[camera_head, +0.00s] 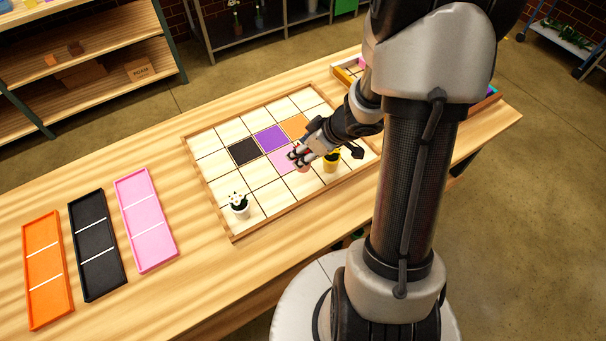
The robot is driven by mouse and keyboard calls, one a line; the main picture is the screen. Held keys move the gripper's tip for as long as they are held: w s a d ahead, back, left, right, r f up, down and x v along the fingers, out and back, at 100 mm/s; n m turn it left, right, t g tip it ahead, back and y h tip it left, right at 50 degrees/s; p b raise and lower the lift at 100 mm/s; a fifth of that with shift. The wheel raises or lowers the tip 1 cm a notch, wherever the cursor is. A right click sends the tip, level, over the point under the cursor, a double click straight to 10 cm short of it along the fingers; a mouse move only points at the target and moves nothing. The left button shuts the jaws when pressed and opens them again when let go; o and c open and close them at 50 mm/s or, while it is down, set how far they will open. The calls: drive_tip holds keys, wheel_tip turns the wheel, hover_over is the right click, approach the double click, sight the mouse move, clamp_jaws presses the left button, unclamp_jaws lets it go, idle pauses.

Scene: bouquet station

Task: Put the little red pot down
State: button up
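My gripper (297,154) is over the gridded tray (213,168), above the pink square (281,159). A small reddish patch (303,169) shows right under its fingers. It may be the little red pot, but the fingers hide most of it. I cannot tell whether the fingers are closed on it or whether it touches the tray. A yellow pot (331,166) stands on the tray just to the right, partly behind my gripper.
Black (243,151), purple (270,138) and orange (295,126) squares mark the grid. Orange (48,270), black (97,245) and pink (146,220) trays lie empty at left. My arm hides the table's right part.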

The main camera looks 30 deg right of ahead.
wheel_tip(320, 180, down, 7)
drive_tip(key=b, duration=0.4)
drive_tip(key=shift+f+b, duration=0.2)
drive_tip(key=shift+b, duration=0.1)
drive_tip(key=shift+r, duration=0.15)
drive_tip(key=o, duration=1.3)
drive_tip(key=shift+f, duration=0.2)
